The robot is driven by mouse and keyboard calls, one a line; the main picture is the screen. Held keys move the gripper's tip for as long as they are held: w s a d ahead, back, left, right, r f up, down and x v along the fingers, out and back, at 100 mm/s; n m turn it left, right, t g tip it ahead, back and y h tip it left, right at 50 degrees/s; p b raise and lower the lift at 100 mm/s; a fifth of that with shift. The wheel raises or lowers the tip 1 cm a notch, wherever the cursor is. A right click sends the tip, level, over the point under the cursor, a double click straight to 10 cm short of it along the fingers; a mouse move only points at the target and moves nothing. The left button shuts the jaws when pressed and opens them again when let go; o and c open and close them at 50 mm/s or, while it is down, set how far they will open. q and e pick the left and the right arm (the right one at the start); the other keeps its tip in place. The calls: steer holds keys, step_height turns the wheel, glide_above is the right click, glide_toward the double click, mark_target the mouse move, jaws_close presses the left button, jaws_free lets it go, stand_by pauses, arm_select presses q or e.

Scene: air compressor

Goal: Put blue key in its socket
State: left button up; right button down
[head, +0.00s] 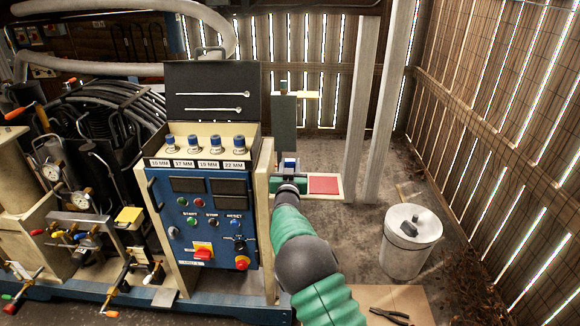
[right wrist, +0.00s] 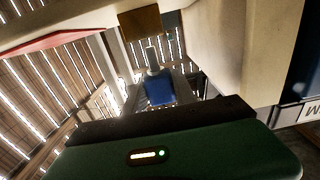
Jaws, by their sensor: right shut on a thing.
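My right gripper (head: 288,170) reaches forward past the right side of the control panel, with my green arm behind it. It is shut on the blue key (right wrist: 158,90), which shows as a blue block with a grey metal stem pointing away from the wrist camera. In the head view the gripper partly hides the held key. The key's socket cannot be made out with certainty. My left gripper is not in view.
The blue control panel (head: 209,225) stands close left of my right arm, with several blue-topped pieces (head: 213,143) in a labelled rack. A red pad (head: 324,185) lies right of the gripper. An upright grey plate (head: 283,125) stands behind. A lidded can (head: 411,245) stands right.

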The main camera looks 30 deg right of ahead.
steer(key=shift+f+b, duration=1.25)
steer(key=shift+f, duration=0.4)
stand_by(1.1)
steer(key=c, duration=0.9)
jaws_free()
steer(key=shift+s+a, duration=0.1)
steer(key=p+v, duration=0.1)
steer(key=v, duration=1.5)
steer(key=shift+s+a+f, duration=0.1)
steer(key=shift+s+a, duration=0.05)
steer(key=shift+s, duration=0.15)
